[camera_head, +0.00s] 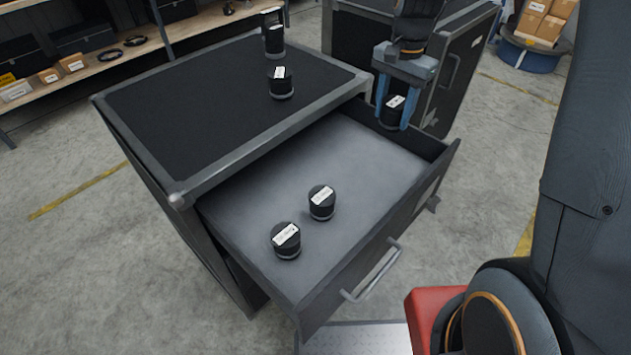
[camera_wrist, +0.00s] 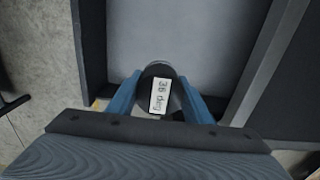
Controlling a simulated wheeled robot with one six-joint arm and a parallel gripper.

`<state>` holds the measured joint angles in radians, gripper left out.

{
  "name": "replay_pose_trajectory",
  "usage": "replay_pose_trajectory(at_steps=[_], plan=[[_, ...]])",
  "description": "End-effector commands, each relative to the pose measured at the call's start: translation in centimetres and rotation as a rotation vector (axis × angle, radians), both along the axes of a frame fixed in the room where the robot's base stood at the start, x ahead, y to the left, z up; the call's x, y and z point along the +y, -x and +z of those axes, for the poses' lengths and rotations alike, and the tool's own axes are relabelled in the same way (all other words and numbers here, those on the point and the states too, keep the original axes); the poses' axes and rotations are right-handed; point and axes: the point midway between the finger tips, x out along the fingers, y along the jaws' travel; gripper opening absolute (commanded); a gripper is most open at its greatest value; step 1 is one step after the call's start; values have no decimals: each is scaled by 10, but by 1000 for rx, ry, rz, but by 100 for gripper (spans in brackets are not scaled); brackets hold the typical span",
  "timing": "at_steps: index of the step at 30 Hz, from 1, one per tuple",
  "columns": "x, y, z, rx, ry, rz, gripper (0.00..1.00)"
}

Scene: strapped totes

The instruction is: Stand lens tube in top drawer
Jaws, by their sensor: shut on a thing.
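My gripper (camera_head: 393,122) is shut on a black lens tube (camera_head: 391,115) with a white label, at the far right corner of the open top drawer (camera_head: 375,165). In the wrist view, the blue fingers of my gripper (camera_wrist: 160,80) flank the tube (camera_wrist: 160,78), whose label faces the camera. The tube looks upright. I cannot tell whether its base touches the drawer floor. Two similar labelled tubes stand upright in the drawer, one near the middle (camera_head: 322,204) and one nearer the front left (camera_head: 286,242).
On the black cabinet top (camera_head: 200,110) stand a short tube (camera_head: 280,84) and a taller one (camera_head: 273,36). A second dark case (camera_head: 465,65) stands close behind my gripper. The drawer floor is clear between the held tube and the other two. Shelves (camera_head: 100,60) line the back left.

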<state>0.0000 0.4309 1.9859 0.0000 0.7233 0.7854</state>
Motion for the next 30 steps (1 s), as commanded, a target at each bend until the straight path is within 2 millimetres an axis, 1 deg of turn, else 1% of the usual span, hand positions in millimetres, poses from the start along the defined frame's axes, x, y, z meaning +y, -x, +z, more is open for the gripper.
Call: replay_pose_trajectory(at_steps=[1,5,12,19,25,27,30], plan=[[0,0,-9,3,0,0,15],[0,1,-22,4,0,0,15],[0,2,-61,6,0,0,15],[0,1,-80,3,0,0,15],[0,1,-107,3,0,0,15],[0,1,-112,3,0,0,15],[0,0,-115,0,0,0,15]])
